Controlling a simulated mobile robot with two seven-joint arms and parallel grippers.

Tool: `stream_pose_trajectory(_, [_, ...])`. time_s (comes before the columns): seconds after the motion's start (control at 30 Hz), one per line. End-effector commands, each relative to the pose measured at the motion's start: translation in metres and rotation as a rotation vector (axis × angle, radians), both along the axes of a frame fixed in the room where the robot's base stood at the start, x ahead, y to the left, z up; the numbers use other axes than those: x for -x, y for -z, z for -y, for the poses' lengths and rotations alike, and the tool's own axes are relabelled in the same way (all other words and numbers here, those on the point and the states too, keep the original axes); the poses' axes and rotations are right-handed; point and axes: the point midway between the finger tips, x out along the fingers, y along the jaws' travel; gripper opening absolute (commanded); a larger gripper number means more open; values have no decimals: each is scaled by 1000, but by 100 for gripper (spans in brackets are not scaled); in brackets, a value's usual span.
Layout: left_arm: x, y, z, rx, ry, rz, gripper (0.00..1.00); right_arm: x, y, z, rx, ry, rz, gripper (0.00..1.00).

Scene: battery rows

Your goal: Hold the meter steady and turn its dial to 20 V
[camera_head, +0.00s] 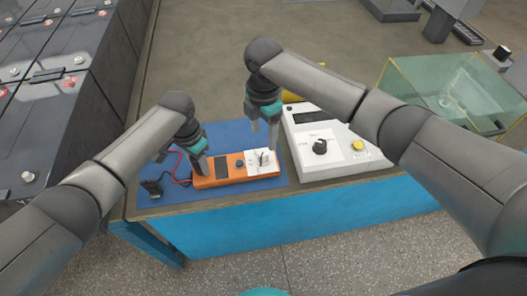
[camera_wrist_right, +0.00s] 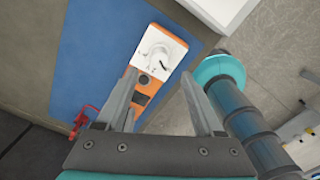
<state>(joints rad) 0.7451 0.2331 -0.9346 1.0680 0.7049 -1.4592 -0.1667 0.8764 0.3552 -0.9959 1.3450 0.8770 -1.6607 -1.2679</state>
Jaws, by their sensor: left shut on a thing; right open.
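The orange meter (camera_head: 226,179) lies on a blue mat with a dark display, a small dark knob and a white dial plate (camera_head: 255,169) at its right end. The dial plate, with a pale round dial (camera_wrist_right: 160,54), also shows in the right wrist view. My left gripper (camera_head: 202,168) is shut on the meter's left part; its fingertips are partly hidden. My right gripper (camera_head: 264,143) is open, pointing down over the dial end. In the right wrist view its fingers (camera_wrist_right: 160,85) are apart with nothing between them. The dial's setting is too small to read.
A white instrument (camera_head: 320,147) with a black knob and a yellow button stands just right of the meter. Red and black leads (camera_head: 152,187) lie left of it on the blue mat (camera_head: 225,133). A clear greenish box (camera_head: 450,90) sits at right. Battery rows are at far left.

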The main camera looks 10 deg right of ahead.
Motion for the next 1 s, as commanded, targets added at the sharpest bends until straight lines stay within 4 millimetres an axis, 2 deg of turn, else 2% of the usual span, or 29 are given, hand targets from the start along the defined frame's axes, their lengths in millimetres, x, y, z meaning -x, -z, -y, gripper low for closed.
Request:
stream_pose_trajectory(0.03, [0,0,-1,-1,0,0,0,2,13,0,2,2,-6,69])
stream_pose_trajectory(0.2, [0,0,-1,-1,0,0,0,1,48,0,1,3,-5,69])
stream_pose_trajectory(0.4, [0,0,-1,-1,0,0,0,0,74,0,0,3,-2,69])
stream_pose_trajectory(0.6, [0,0,-1,-1,0,0,0,0,86,0,0,1,-1,69])
stream_pose_trajectory(0.9, [0,0,-1,-2,0,-1,0,0,87,0,0,2,0,69])
stream_pose_trajectory(1.0, [0,0,-1,-2,0,-1,0,0,87,0,0,2,0,59])
